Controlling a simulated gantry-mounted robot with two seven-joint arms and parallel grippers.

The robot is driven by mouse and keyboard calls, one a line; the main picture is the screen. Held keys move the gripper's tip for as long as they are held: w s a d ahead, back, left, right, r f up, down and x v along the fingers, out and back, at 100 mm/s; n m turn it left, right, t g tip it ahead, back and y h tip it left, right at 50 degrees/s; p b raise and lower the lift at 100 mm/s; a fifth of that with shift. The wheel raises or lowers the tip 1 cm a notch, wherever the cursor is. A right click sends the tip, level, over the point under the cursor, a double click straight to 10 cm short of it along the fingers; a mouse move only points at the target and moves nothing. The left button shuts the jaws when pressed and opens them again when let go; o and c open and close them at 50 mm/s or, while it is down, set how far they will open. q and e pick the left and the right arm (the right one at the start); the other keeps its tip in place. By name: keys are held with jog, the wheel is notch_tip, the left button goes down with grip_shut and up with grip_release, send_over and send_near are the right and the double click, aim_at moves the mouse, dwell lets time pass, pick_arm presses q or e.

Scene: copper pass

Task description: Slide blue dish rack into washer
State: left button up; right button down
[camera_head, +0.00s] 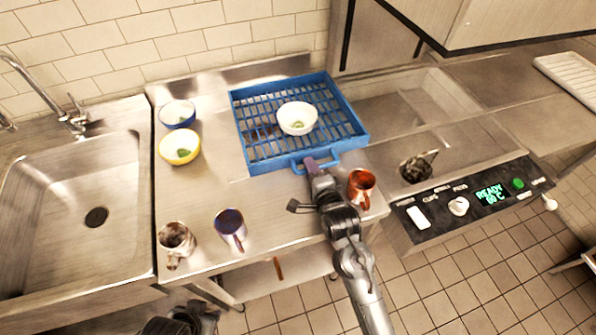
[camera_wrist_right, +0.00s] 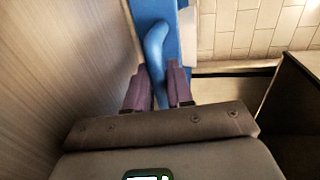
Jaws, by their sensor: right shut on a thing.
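The blue dish rack (camera_head: 243,122) lies flat on the steel counter in the head view, with a white bowl (camera_head: 297,118) in it. My right gripper (camera_head: 311,168) is shut on the handle at the rack's front edge. In the right wrist view its two purple fingers lie on either side of the blue handle (camera_wrist_right: 155,48). The washer (camera_head: 465,200) is right of the rack, with a control panel that reads READY 60 C. Its open steel bay (camera_head: 440,135) lies behind the panel. Only a dark part of my left arm shows at the bottom edge; its fingers are hidden.
A red mug (camera_head: 361,186) stands just right of my right gripper. A purple mug (camera_head: 230,228) and a stained mug (camera_head: 176,243) stand at the front left. A blue bowl (camera_head: 177,114) and a yellow bowl (camera_head: 180,147) stand between the rack and the sink (camera_head: 70,190).

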jog(key=shift+w+d, duration=0.15)
jog(key=shift+d, duration=0.25)
jog(key=c, duration=1.2)
grip_release()
jog(key=shift+a, duration=0.15)
jog(key=shift+o, duration=0.2)
jog(key=b+v, duration=0.2)
jog(key=v, duration=0.7)
jog(key=shift+s, duration=0.35)
jog(key=shift+s+d+r, duration=0.1)
jog(key=shift+s+d, duration=0.1)
jog(key=shift+s, duration=0.35)
jog(key=shift+c, duration=0.3)
